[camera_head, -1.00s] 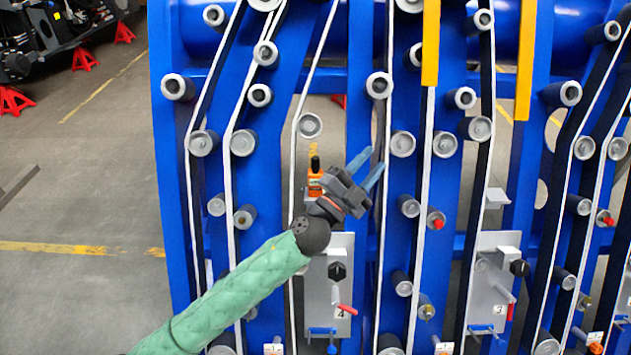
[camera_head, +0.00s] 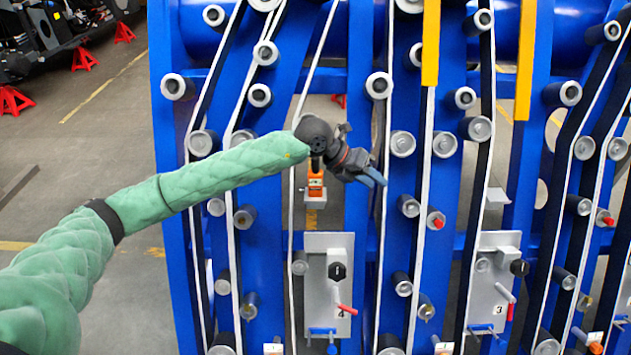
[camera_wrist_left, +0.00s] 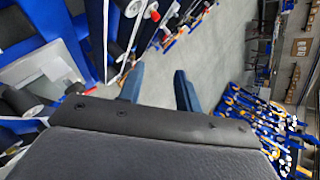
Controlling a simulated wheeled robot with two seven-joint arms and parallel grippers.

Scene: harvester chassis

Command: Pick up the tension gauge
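The tension gauge (camera_head: 316,184) looks like a small orange device with a dark upper part. It stands on a small grey bracket (camera_head: 314,202) above the panel marked 4 in the head view. My left forearm and wrist partly cover its top. My left gripper (camera_head: 374,177) is just to the right of the gauge, with its blue fingers pointing right and slightly down. In the left wrist view the two fingers (camera_wrist_left: 160,84) stand apart with nothing between them, and the gauge cannot be made out there. My right gripper is not in view.
A blue frame with several rollers and white belts fills the middle and right. A grey panel (camera_head: 328,285) with a black knob and red handle sits below the gauge. A similar panel (camera_head: 494,280) is further right. Open floor (camera_head: 90,160) lies to the left.

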